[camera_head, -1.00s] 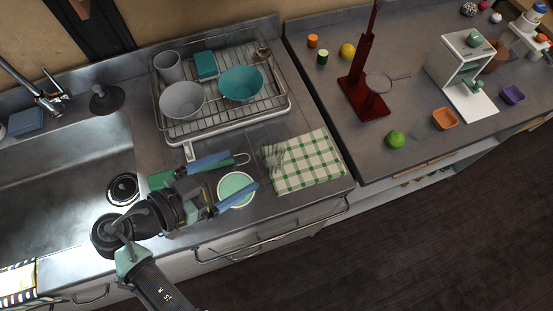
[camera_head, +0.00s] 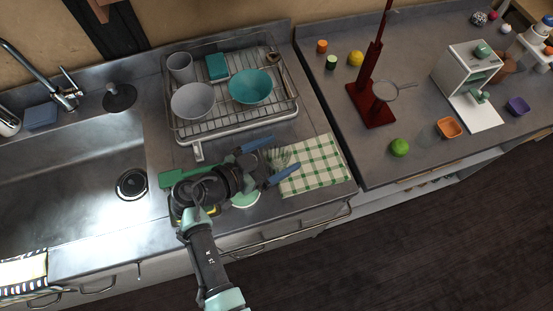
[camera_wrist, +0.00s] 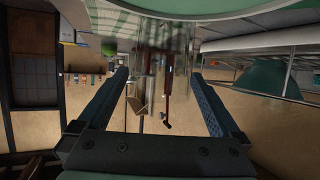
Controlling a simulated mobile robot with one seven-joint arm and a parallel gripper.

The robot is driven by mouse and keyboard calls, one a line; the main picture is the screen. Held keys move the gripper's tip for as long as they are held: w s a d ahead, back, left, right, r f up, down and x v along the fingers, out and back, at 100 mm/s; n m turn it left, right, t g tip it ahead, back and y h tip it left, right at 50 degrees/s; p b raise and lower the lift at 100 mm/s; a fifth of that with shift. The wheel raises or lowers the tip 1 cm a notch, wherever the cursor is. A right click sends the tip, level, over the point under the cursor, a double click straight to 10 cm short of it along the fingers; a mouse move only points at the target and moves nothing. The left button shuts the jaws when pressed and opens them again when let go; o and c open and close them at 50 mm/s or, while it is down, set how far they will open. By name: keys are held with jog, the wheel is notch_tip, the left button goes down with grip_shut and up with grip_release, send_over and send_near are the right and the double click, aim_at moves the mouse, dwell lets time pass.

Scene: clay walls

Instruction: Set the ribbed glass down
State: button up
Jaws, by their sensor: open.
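The clear ribbed glass (camera_head: 280,158) is at the left edge of the green-and-white checked cloth (camera_head: 318,166) on the counter. My gripper (camera_head: 285,153) is open, with its blue fingers on either side of the glass in the head view. In the wrist view the clear glass (camera_wrist: 160,55) shows between the spread fingers (camera_wrist: 158,78), with a gap beside each. The head view does not show clearly whether the glass is upright, and my gripper covers part of it.
A pale green bowl (camera_head: 246,201) is partly hidden under my gripper. A green utensil (camera_head: 185,176) lies left of it. The dish rack (camera_head: 235,118) with a grey bowl (camera_head: 193,101) and teal bowl (camera_head: 251,87) stands behind. The sink (camera_head: 70,185) is left. Bare counter lies before the rack.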

jog(key=c, duration=1.6)
